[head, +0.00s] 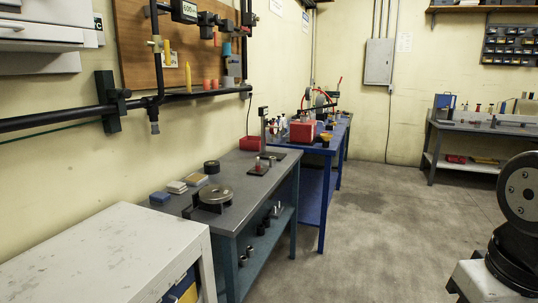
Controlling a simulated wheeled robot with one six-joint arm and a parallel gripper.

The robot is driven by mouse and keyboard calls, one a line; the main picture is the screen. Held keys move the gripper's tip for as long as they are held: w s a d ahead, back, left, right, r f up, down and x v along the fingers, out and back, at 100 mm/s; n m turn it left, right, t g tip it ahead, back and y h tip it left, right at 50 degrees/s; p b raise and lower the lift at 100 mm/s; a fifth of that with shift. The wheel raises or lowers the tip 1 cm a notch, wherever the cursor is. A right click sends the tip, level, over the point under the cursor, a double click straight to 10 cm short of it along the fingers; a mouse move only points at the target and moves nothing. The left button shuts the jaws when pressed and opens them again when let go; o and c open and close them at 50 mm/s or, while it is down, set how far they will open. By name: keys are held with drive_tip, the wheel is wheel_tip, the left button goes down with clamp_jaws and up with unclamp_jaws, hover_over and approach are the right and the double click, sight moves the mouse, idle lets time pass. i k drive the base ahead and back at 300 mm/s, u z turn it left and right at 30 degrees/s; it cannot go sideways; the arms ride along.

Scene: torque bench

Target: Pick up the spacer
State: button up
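I cannot tell for sure which thing in the head view is the spacer. On the grey-topped bench (233,181) a short dark ring-like piece (211,167) lies near the middle. In front of it sits a round metal disc (215,196) on a dark base. Several small metal and dark cylinders stand on the bench's lower shelf, one of them (249,251) near its front; they are too small to make out well. My gripper is not in view; only dark round parts of my own arm show at the right edge.
A blue block (159,198) and pale small boxes (177,187) lie on the bench's left side. A white cabinet (112,257) stands nearer. A blue bench (321,155) with a red box (302,132) is behind. The floor (365,225) right of the benches is clear.

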sight(272, 159)
drive_tip(key=u, duration=0.15)
drive_tip(key=i, duration=0.9)
drive_tip(key=z, duration=0.9)
drive_tip(key=i, duration=2.1)
drive_tip(key=u, duration=0.8)
